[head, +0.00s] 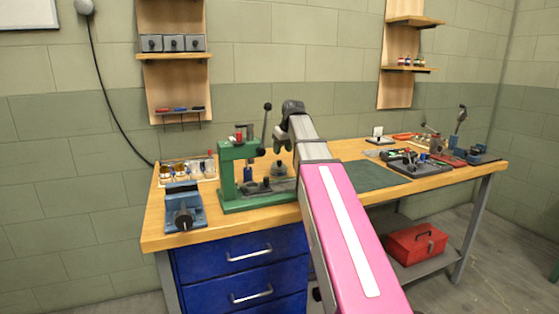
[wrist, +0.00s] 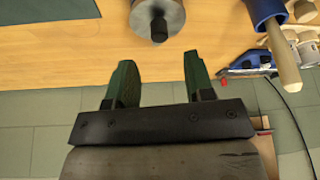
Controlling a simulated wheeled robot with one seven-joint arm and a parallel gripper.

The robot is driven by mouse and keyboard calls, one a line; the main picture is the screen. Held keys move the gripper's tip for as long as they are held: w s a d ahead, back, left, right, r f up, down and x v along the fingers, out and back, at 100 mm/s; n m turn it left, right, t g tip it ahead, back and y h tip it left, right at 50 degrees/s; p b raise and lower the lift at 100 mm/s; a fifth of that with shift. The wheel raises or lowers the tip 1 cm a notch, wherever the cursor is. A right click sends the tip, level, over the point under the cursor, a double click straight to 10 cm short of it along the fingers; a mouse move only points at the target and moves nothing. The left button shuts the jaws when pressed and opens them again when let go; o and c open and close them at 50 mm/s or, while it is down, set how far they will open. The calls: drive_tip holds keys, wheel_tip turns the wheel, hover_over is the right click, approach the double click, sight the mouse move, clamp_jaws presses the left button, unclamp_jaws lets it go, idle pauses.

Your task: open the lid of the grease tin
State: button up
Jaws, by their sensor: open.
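A short grey round container with a dark knob on top (head: 278,169) stands on the workbench beside the green press; it looks like the grease tin, though no label shows. In the wrist view the same tin (wrist: 158,14) is at the top middle, cut off by the frame edge, its knob towards the camera. My gripper (head: 282,142) is above the tin in the head view. In the wrist view my gripper (wrist: 160,82) has its two green fingers wide apart with nothing between them. The fingers do not touch the tin.
The green press (head: 228,170) with its upright lever is close on the left. A blue vise (head: 184,207) sits at the front left. A wooden-handled blue tool (wrist: 268,14) is beside the tin. A dark green mat (head: 375,176) on the right is mostly clear.

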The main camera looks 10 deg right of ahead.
sight(280, 161)
drive_tip(key=shift+x, duration=2.95)
drive_tip(key=shift+c, duration=0.3)
clamp_jaws()
